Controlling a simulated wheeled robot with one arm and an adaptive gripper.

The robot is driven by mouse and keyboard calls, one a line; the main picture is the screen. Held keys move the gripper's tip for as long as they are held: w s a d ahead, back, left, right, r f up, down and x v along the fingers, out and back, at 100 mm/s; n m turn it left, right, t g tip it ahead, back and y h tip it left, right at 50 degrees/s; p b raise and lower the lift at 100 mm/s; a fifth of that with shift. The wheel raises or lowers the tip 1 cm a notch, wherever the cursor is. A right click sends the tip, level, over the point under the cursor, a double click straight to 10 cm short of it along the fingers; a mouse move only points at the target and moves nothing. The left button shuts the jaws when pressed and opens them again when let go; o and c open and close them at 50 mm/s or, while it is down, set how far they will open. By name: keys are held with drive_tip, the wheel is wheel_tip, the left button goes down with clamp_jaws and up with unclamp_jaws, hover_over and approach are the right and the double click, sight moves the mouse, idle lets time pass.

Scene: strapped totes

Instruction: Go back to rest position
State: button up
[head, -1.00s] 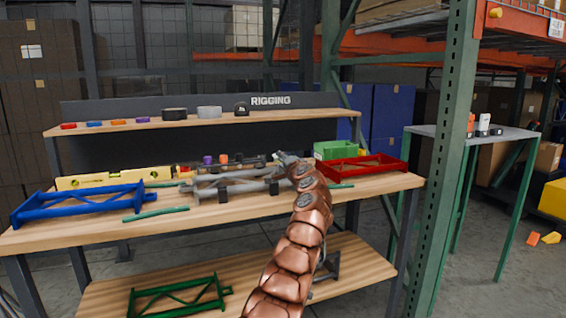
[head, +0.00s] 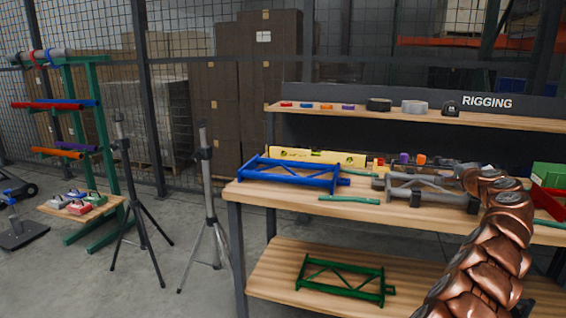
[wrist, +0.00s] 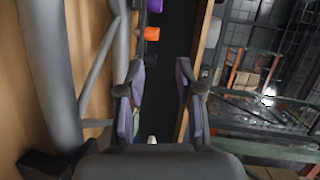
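My copper arm reaches over the workbench (head: 240,186) at the right of the head view. My gripper (wrist: 160,95) shows in the wrist view with its two fingers well apart and nothing between them. It is beside a grey truss (head: 425,190), whose tubes fill the left of the wrist view (wrist: 52,75). In the head view my arm hides most of the gripper. I cannot tell whether it touches the truss.
A green truss (head: 343,280) lies on the lower shelf. Two tripods (head: 207,215) and a green rack (head: 109,150) stand left. Floor between is clear.

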drive_tip(key=s+a+r+n+g+y+p, duration=0.1)
drive_tip(key=a+r+n+g+y+p, duration=0.25)
drive_tip(key=a, duration=0.95)
drive_tip(key=s+a+r+n+y+p, duration=0.15)
drive_tip(key=a+r+y, duration=0.35)
drive_tip(key=a, duration=0.7)
drive_tip(key=s+a+r+n+g+p, duration=0.3)
drive_tip(key=s+a, duration=0.4)
drive_tip(key=a, duration=0.2)
drive_tip(key=s+a+r+n+g+p, duration=0.35)
drive_tip(key=s+a, duration=0.35)
drive_tip(key=a, duration=0.3)
drive_tip(key=s+a+f+n+g+h+p, duration=0.1)
drive_tip(key=s+a+n+g+p, duration=0.15)
drive_tip(key=s, duration=0.85)
drive_tip(key=s+a+f+n+g+h+p, duration=0.2)
drive_tip(key=s+p, duration=0.1)
drive_tip(key=s, duration=0.7)
drive_tip(key=s+d+f+g+h+p, duration=0.1)
drive_tip(key=s+d+p, duration=0.1)
drive_tip(key=s, duration=0.6)
drive_tip(key=s+d+f+g+h+p, duration=0.1)
drive_tip(key=s+d+f+h+p, duration=0.1)
drive_tip(key=s+d, duration=0.3)
drive_tip(key=s+d+f+g+h+p, duration=0.1)
drive_tip(key=s+d, duration=0.3)
drive_tip(key=s, duration=0.8)
drive_tip(key=shift+s+f+n+h+p, duration=0.35)
drive_tip(key=shift+h+p, duration=0.3)
drive_tip(key=shift+p, duration=0.25)
